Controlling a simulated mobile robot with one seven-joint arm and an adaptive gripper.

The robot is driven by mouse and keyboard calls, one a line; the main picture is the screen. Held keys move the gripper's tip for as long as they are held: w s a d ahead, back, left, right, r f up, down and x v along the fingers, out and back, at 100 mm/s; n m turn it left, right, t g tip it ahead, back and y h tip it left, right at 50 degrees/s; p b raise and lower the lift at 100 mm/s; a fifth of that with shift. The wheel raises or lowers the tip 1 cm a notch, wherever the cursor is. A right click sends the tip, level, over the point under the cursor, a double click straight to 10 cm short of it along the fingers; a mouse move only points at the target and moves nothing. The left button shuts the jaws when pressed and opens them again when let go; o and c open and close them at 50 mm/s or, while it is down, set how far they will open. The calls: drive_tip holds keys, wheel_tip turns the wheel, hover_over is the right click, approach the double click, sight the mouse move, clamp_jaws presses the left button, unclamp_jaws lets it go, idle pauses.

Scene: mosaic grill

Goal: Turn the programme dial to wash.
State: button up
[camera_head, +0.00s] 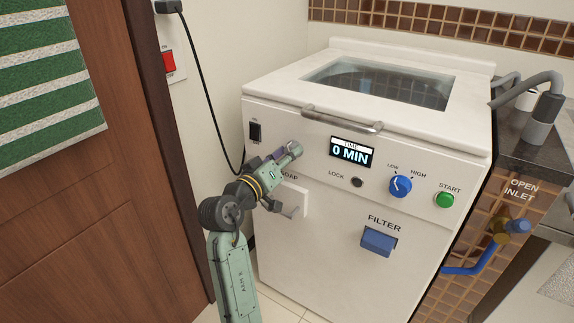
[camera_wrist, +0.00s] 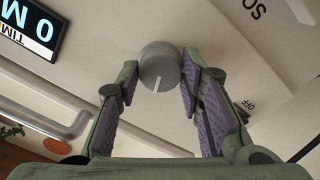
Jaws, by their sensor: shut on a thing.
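The programme dial is a round grey knob with a white pointer line. In the wrist view the dial (camera_wrist: 160,58) sits between my fingers, its line pointing almost straight down the picture. My gripper (camera_wrist: 160,75) has purple-padded fingers closed on either side of the dial. In the head view my gripper (camera_head: 281,156) reaches the white washer's front panel (camera_head: 330,250), left of the display. The dial's grey end (camera_head: 295,149) shows just beyond the fingers there. No programme labels around the dial are readable, so I cannot tell which setting its line marks.
The display (camera_head: 351,152) reads 0 MIN. A blue LOW–HIGH knob (camera_head: 400,187), green START button (camera_head: 444,200) and blue filter handle (camera_head: 379,241) are to the right. The lid handle (camera_head: 342,119) juts out above. The white soap drawer (camera_head: 294,200) is below my gripper.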

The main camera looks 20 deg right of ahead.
drive_tip(key=shift+f+m+b, duration=0.1)
drive_tip(key=shift+m+b, duration=3.7)
drive_tip(key=shift+m, duration=0.7)
drive_tip(key=o, duration=1.2)
drive_tip(key=v, duration=1.2)
